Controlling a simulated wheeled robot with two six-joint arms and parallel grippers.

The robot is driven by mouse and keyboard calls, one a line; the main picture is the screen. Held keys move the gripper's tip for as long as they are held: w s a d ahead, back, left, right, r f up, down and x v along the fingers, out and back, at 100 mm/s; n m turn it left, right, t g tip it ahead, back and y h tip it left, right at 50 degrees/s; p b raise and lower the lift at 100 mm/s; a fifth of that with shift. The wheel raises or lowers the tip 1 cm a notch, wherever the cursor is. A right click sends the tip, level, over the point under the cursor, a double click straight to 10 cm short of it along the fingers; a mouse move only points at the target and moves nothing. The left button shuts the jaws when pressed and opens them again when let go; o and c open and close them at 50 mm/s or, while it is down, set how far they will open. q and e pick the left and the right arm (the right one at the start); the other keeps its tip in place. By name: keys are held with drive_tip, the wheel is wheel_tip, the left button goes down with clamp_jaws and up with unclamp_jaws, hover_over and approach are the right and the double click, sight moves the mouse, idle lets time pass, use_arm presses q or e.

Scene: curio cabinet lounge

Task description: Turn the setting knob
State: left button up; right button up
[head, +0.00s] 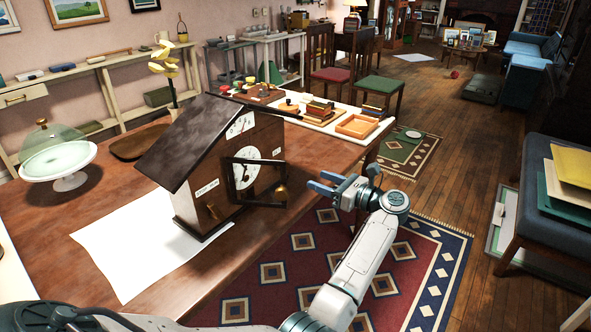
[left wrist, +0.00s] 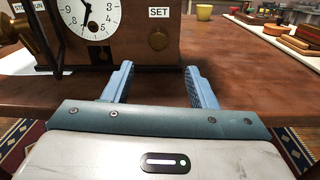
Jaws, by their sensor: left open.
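A dark house-shaped clock (head: 196,185) stands on the wooden table, with a white dial behind an opened door frame. In the left wrist view, a round brass knob (left wrist: 157,40) sits on the clock's front below a SET label (left wrist: 159,12). My left gripper (head: 338,184) is open and empty, to the right of the clock in the head view. In the left wrist view its two blue fingers (left wrist: 158,88) point at the clock front, with the knob between and beyond them, apart from it. My right gripper is out of view.
The opened clock door (head: 232,186) stands out from the front, close to my left gripper. White paper (head: 125,245) lies under and beside the clock. A glass-domed cake stand (head: 57,170) is at the left, and an orange tray (head: 358,126) lies toward the table's far end.

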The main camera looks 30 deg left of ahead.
use_arm(q)
drive_tip(key=a, duration=0.3)
drive_tip(key=a+p, duration=0.1)
drive_tip(key=shift+s+a+r, duration=0.1)
drive_tip(key=shift+a+r, duration=0.15)
drive_tip(key=a, duration=0.4)
drive_tip(key=shift+a+f+p, duration=0.1)
drive_tip(key=shift+a+p, duration=0.05)
drive_tip(key=shift+p, duration=0.25)
drive_tip(key=shift+w+a+f, duration=0.1)
drive_tip(key=shift+w+a, duration=0.1)
drive_tip(key=shift+a, duration=0.6)
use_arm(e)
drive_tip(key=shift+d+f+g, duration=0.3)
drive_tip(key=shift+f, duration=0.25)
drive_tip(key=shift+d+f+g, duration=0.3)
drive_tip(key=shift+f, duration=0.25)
use_arm(q)
drive_tip(key=shift+c, duration=0.2)
drive_tip(key=c, duration=0.9)
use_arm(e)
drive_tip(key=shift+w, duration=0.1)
